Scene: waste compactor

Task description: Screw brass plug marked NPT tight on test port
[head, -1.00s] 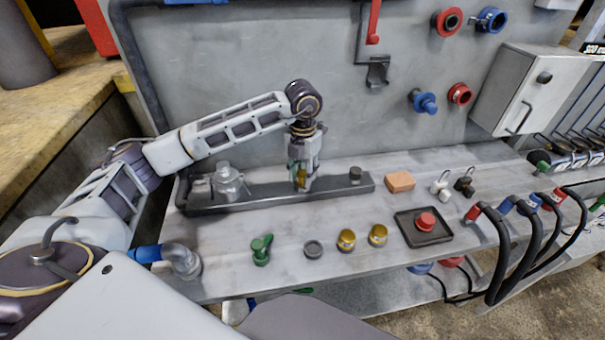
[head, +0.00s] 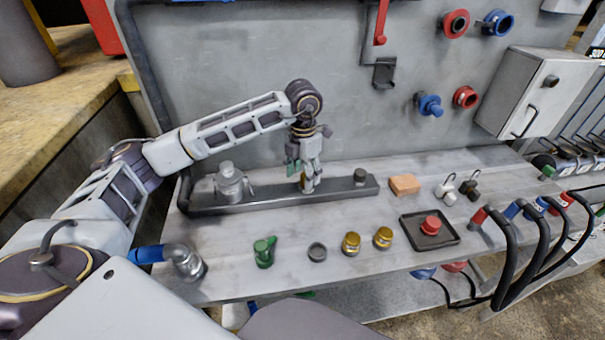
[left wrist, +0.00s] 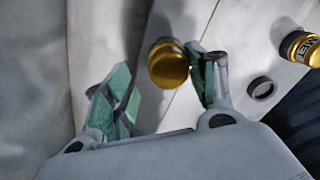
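My left gripper (head: 307,188) points down over the middle of the dark rail (head: 335,190). In the left wrist view its two green-padded fingers (left wrist: 162,90) stand apart. A brass plug (left wrist: 168,66) lies between them, close to the right finger, with a clear gap to the left one. In the head view it is mostly hidden by the fingers. The test port under it cannot be made out. Two brass plugs (head: 351,243) (head: 383,237) stand on the bench. One with partly readable black letters (left wrist: 301,46) shows in the left wrist view. My right gripper is not in view.
A silver fitting (head: 229,181) and a dark cap (head: 360,177) sit on the rail. A grey ring (head: 317,251), green valve (head: 265,252), orange block (head: 404,185) and black tray (head: 412,240) with a red knob are on the bench. Black hoses (head: 510,255) hang at right.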

